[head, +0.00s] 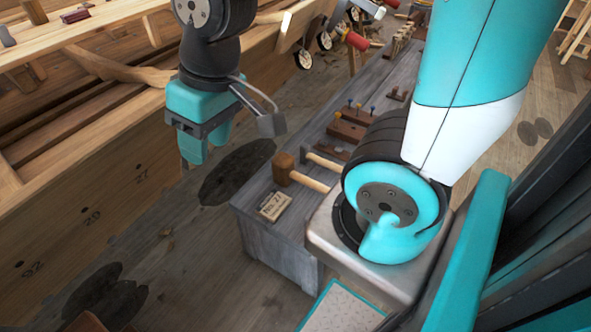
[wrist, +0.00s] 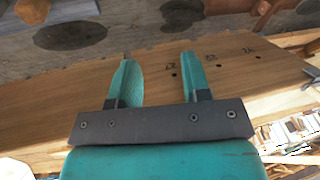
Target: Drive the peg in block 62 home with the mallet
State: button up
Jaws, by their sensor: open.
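A mallet (head: 283,167) with a brown wooden head and pale handle lies on the grey bench, at its near end. Block 62 cannot be made out for certain. A brown block (head: 346,129) with upright pegs (head: 358,107) sits farther along the bench; I cannot read a number on it. My gripper (head: 207,146) hangs left of the bench, beside the wooden hull, apart from the mallet. Its fingers are spread and empty, as the wrist view also shows (wrist: 157,64).
The hull side (head: 95,235) carries numbers and small holes, which also show in the wrist view (wrist: 230,72). A second hammer (head: 323,163) lies behind the mallet, and a number card (head: 273,206) in front. Plank floor (head: 215,245) with dark stains lies between hull and bench.

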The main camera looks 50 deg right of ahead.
jog(key=w+d+f+m+h+b, duration=0.1)
jog(key=w+d+f+m+b, duration=0.3)
jog(key=f, duration=0.3)
jog(key=w+d+f+m+h+b, duration=0.1)
jog(key=w+d+f+m+b, duration=0.2)
jog(key=d+f, duration=0.4)
jog(key=m+g, duration=0.2)
jog(key=m, duration=2.8)
send_over(298, 174)
notch_tip(298, 174, down, 18)
jog(key=shift+w+a+f, duration=0.1)
jog(key=shift+w+f, duration=0.05)
jog(key=shift+f+m, duration=0.4)
jog(key=shift+m, duration=0.1)
notch_tip(298, 174, down, 6)
jog(key=b, duration=0.6)
jog(key=shift+f, duration=0.2)
jog(key=shift+f+b, duration=0.7)
jog(key=shift+f, duration=0.3)
